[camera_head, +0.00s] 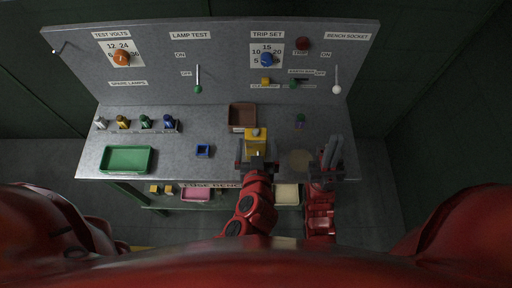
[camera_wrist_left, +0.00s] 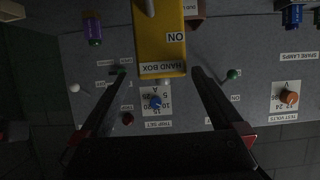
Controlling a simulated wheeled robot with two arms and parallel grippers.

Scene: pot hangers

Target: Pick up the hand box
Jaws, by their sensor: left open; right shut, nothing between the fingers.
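The yellow hand box (camera_head: 257,143) stands on the grey bench, right of its middle, with a pale knob on top. In the left wrist view the hand box (camera_wrist_left: 160,40) fills the top centre, its "HAND BOX" label towards me. My left gripper (camera_head: 257,164) is open at the near side of the box. In the wrist view its fingertips (camera_wrist_left: 163,75) lie on either side of the box's labelled end, with gaps visible on both sides. My right gripper (camera_head: 331,157) is shut and empty, to the right over the bench.
A brown tray (camera_head: 242,115) sits just behind the box. A green tray (camera_head: 127,159), a blue square holder (camera_head: 203,151) and several spare lamps (camera_head: 145,122) are to the left. The switch panel (camera_head: 220,65) rises behind.

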